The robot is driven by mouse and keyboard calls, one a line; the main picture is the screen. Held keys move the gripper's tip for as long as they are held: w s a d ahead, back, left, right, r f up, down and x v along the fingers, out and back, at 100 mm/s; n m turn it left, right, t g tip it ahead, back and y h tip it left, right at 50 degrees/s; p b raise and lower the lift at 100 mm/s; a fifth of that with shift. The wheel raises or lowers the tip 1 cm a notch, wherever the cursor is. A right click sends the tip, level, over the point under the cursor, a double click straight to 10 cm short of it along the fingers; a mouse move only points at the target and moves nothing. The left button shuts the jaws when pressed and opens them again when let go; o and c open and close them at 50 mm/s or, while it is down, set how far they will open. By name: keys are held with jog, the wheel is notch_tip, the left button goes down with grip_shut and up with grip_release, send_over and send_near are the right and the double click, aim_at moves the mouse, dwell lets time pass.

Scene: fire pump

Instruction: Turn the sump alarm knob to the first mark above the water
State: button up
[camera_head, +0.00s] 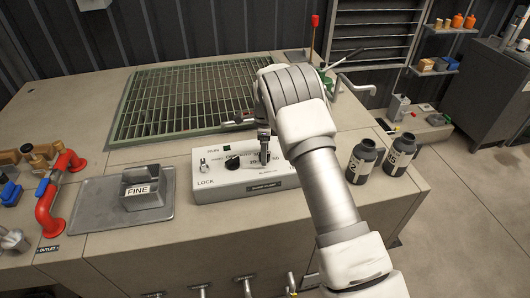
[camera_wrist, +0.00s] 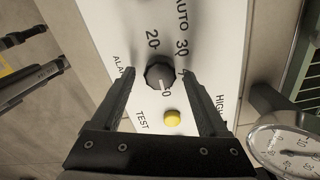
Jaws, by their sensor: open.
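The dark round knob (camera_wrist: 160,76) is on the white control box beside the letters ALAR, partly cut off. Marks 20, 30 and a 0 stand around it. Its pale pointer line seems to face the 0, on the side near the yellow TEST button (camera_wrist: 172,118). My gripper (camera_wrist: 160,74) is open, with one finger on each side of the knob; I cannot tell whether they touch it. In the head view my gripper (camera_head: 264,150) points down over the control box (camera_head: 235,186) and hides this knob. I cannot make out the water level under the green grating (camera_head: 180,98).
Another black knob (camera_head: 232,162) and a LOCK switch (camera_head: 203,165) sit left of my gripper on the box. Two dark bottles (camera_head: 362,160) stand to the right. A round gauge (camera_wrist: 285,146) shows in the wrist view.

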jog(key=shift+f, duration=0.45)
grip_shut()
dwell(0.3)
